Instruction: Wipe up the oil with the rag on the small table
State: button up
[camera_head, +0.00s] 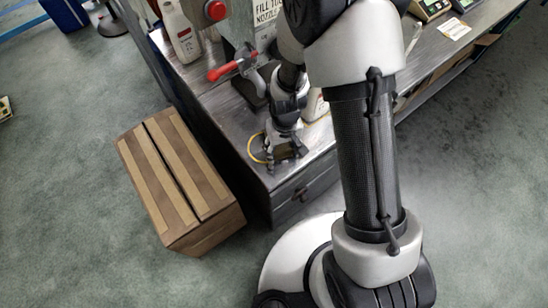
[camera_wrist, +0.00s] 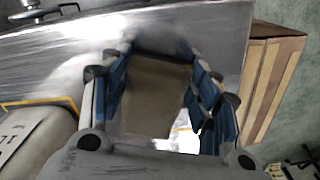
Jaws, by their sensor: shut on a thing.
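My gripper (camera_head: 284,155) is low over the near corner of the metal table (camera_head: 232,114). In the wrist view my gripper (camera_wrist: 157,55) has its blue-padded fingers on both sides of a tan-brown rag (camera_wrist: 155,95), shut on it. The rag hangs between the fingers; whether it touches the tabletop is unclear. In the head view the rag cannot be made out under the gripper. No oil can be clearly told apart from the shiny metal.
A cardboard box (camera_head: 180,180) stands on the floor left of the table. A machine with a red handle (camera_head: 222,72), a white bottle (camera_head: 180,33) and a sign (camera_head: 268,10) are further back. A pale container (camera_wrist: 35,140) is close to my gripper's left in the wrist view.

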aim_at(262, 168)
jog(key=shift+w+d, duration=0.35)
jog(key=shift+d, duration=0.05)
jog(key=s+a, duration=0.1)
jog(key=a, duration=0.1)
jog(key=s+a, duration=0.3)
jog(key=a, duration=0.2)
jog(key=shift+s, duration=0.4)
jog(key=shift+w+d, duration=0.5)
jog(key=shift+d, duration=0.25)
jog(key=shift+w+d, duration=0.5)
jog(key=shift+d, duration=0.2)
jog(key=shift+s+d+r+p, duration=0.45)
jog(key=shift+s+r+p, duration=0.1)
jog(key=shift+s+r, duration=0.25)
jog(key=shift+s+d+r+p, duration=0.45)
jog(key=shift+s+r+p, duration=0.15)
jog(key=shift+r, duration=0.3)
jog(key=shift+s+d+r+p, duration=0.5)
jog(key=shift+s+r, duration=0.2)
jog(key=shift+r, duration=0.15)
